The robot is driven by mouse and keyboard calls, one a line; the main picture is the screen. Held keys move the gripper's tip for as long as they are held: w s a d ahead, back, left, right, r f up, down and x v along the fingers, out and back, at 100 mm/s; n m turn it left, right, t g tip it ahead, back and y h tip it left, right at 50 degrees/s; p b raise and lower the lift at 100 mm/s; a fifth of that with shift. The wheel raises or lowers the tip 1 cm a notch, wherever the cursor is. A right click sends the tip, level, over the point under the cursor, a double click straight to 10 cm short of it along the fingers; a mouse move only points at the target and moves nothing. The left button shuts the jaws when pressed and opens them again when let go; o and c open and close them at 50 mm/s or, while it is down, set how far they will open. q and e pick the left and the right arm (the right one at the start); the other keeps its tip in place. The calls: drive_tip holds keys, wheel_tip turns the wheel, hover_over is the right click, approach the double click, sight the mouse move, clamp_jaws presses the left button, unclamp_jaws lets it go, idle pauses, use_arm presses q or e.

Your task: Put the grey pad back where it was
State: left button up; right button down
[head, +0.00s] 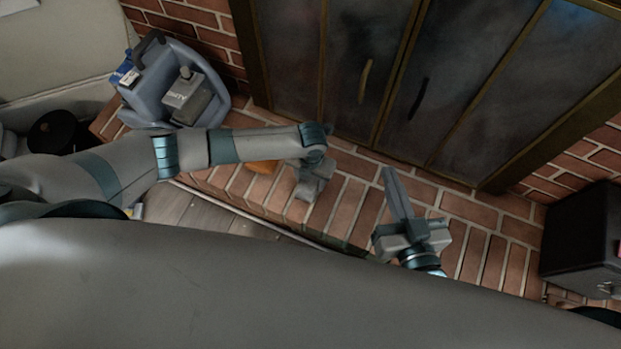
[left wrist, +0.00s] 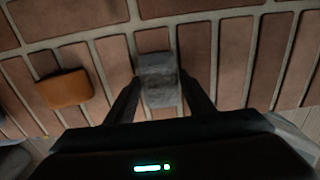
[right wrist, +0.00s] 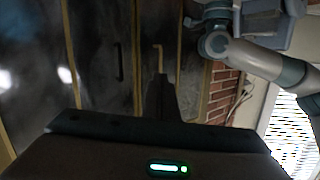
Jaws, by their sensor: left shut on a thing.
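The grey pad (left wrist: 158,78) shows in the left wrist view between the two fingertips of my left gripper (left wrist: 160,98), which is shut on it. In the head view my left gripper (head: 313,180) is low over the brick hearth (head: 335,208); I cannot tell if the pad touches the bricks. The pad is hard to tell from the grey gripper there. My right gripper (head: 398,195) is to the right, above the hearth, its fingers together with nothing seen between them. It also shows in the right wrist view (right wrist: 160,95).
An orange block (left wrist: 65,88) lies on the hearth left of the pad, partly behind my left arm in the head view. A blue-grey carrier (head: 150,90) with a grey box stands at the left. Fireplace doors (head: 365,70) rise behind. A black box (head: 580,235) stands right.

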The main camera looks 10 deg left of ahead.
sight(311, 181)
use_arm(q)
drive_tip(key=o, duration=0.9)
drive_tip(key=shift+r, duration=0.1)
drive_tip(key=shift+r, duration=0.25)
drive_tip(key=shift+r+p, duration=1.5)
drive_tip(key=shift+r, duration=4.2)
use_arm(e)
drive_tip(key=s+d+f+g+h, duration=0.1)
drive_tip(key=s+d+f+g, duration=0.2)
drive_tip(key=s+f+g, duration=0.2)
drive_tip(key=shift+d+f+g+h, duration=0.2)
drive_tip(key=shift+f+g+h, duration=0.3)
drive_tip(key=shift+f, duration=1.3)
